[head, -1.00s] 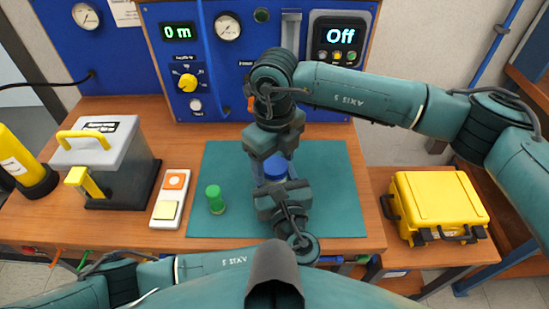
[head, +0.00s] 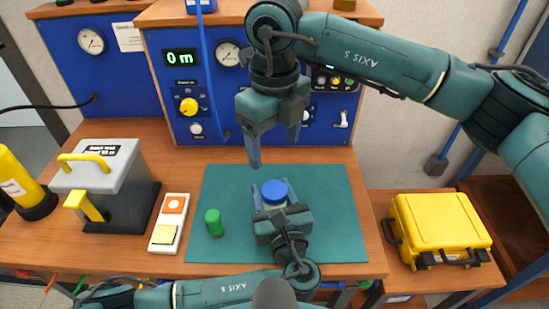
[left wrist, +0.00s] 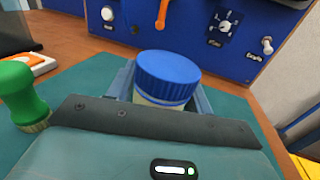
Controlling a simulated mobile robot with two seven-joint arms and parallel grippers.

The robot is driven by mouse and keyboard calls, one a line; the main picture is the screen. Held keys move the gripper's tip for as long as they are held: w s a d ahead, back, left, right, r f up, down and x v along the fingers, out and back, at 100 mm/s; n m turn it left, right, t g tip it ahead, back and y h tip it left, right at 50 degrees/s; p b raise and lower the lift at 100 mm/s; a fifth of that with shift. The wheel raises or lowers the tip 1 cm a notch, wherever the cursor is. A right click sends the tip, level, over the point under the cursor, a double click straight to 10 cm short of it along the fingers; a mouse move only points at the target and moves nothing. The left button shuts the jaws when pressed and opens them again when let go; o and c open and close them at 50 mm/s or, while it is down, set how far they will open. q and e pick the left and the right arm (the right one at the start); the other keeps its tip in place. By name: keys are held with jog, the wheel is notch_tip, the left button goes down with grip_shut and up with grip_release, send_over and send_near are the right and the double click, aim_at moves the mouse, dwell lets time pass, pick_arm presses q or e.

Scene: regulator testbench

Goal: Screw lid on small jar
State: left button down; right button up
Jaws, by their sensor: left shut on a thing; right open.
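The small jar with its blue lid (head: 274,191) stands on the green mat (head: 334,190). The lid sits on top of the jar and looks level; how tightly it is on I cannot tell. My left gripper (head: 270,192) is shut around the jar body from the near side. In the left wrist view the blue lid (left wrist: 167,77) shows above the gripper, with a pale strip of jar (left wrist: 160,101) below it and a finger on each side. My right gripper (head: 272,148) is open and empty, above and behind the jar, apart from the lid.
A green-handled object (head: 214,222) stands on the mat left of the jar. A switch box (head: 169,223) and a grey case with yellow handles (head: 105,185) are farther left. A blue test panel (head: 270,105) rises behind. A yellow case (head: 440,228) is at right. The mat's right side is clear.

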dwell(0.3)
pick_arm(q)
jog(key=c, duration=0.5)
grip_release()
jog(key=v, duration=1.3)
jog(key=shift+s, duration=0.1)
